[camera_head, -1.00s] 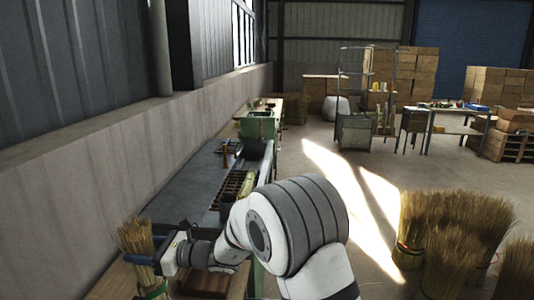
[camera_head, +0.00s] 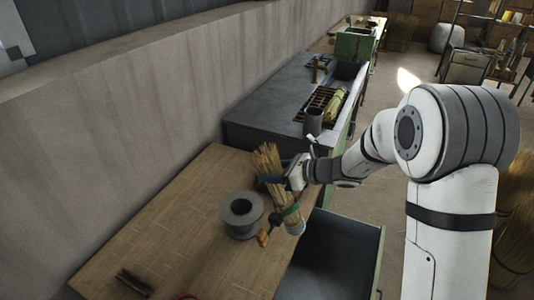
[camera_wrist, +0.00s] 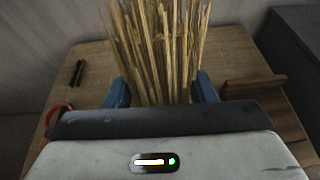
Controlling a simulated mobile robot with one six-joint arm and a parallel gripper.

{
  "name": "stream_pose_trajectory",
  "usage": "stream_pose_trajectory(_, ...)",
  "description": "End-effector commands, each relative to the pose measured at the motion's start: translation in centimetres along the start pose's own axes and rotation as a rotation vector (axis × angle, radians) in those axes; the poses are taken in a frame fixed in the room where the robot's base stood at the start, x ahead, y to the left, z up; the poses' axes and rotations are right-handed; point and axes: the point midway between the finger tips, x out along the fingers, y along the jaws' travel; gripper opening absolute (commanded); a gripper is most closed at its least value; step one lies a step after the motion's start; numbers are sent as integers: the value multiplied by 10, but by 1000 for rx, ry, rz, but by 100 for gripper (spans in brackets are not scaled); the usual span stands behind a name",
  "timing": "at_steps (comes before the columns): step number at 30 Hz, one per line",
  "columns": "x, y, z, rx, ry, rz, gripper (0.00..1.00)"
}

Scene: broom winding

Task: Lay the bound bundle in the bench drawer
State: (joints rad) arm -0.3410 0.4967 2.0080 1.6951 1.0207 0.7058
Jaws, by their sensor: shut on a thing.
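A bundle of straw (camera_head: 275,182) with a green binding near its lower end is held in my gripper (camera_head: 277,180). It is tilted, its top leaning left, above the right edge of the wooden bench. In the wrist view the straw (camera_wrist: 158,50) stands between my two blue fingers, which are shut on it. The bench drawer (camera_head: 328,262) is pulled out on the right side of the bench, below and right of the bundle. The visible part of its inside is bare. The bundle's lower end is near the drawer's bench-side edge.
A grey spool (camera_head: 241,213) stands on the wooden bench (camera_head: 165,240) left of the bundle. An orange-handled tool (camera_head: 265,236) lies beside it. A dark cup (camera_head: 313,122) and a rack holding a pale bundle (camera_head: 335,106) are on the grey bench behind.

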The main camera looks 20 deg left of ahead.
Motion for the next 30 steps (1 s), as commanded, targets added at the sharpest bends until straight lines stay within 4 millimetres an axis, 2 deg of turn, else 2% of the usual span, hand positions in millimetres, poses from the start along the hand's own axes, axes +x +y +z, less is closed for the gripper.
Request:
stream_pose_trajectory(1,5,9,-15,-15,36,41,27)
stream_pose_trajectory(7,13,46,-72,-107,222,232,27)
stream_pose_trajectory(12,8,73,-125,-233,409,400,27)
stream_pose_trajectory(16,-2,87,-167,-357,554,519,27)
stream_pose_trajectory(23,-27,93,-245,-655,794,711,27)
stream_pose_trajectory(27,-44,84,-287,-874,903,809,27)
stream_pose_trajectory(30,-54,73,-308,-1020,951,862,27)
